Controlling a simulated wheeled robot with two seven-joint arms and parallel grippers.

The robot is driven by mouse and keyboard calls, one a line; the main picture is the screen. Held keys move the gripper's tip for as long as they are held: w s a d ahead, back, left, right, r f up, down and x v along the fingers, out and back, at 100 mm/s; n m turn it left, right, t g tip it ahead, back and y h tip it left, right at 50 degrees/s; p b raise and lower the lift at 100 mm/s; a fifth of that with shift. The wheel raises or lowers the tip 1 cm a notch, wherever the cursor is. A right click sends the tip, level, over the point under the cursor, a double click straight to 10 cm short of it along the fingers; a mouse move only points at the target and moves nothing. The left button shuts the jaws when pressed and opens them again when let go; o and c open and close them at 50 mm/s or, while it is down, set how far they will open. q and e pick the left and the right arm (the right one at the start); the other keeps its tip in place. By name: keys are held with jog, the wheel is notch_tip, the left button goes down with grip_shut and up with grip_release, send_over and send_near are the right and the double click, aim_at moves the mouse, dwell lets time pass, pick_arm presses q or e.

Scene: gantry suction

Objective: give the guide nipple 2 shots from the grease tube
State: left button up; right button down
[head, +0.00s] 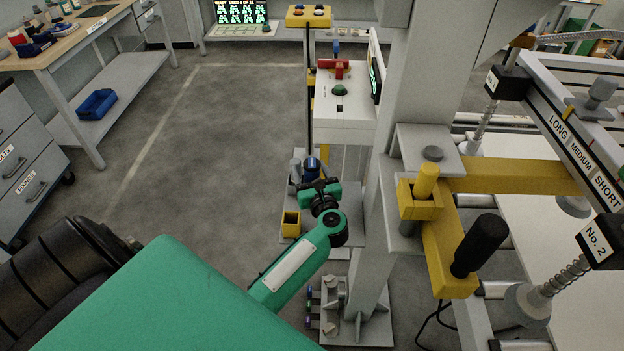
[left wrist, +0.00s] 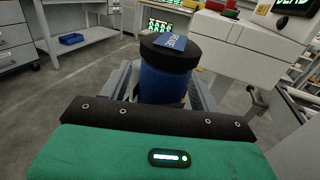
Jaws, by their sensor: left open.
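The grease tube (left wrist: 165,84) is a blue cylinder with a black cap and a blue label, upright in the middle of the left wrist view. In the head view its blue top (head: 312,164) shows just beyond my left gripper (head: 319,184). In the left wrist view the gripper's grey fingers (left wrist: 164,88) stand apart, one on each side of the tube. The gripper is open; I cannot tell whether a finger touches the tube. The tube's lower part is hidden by the gripper body. I cannot make out the guide nipple for certain. My right gripper is not in view.
A grey post (head: 408,110) with a yellow arm (head: 515,177) and a black handle (head: 479,245) stands right of my left arm. A small yellow bin (head: 291,224) is near the gripper. A white console (head: 342,105) stands behind. The floor at left is clear.

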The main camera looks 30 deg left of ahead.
pick_arm(q)
jog(key=c, duration=1.3)
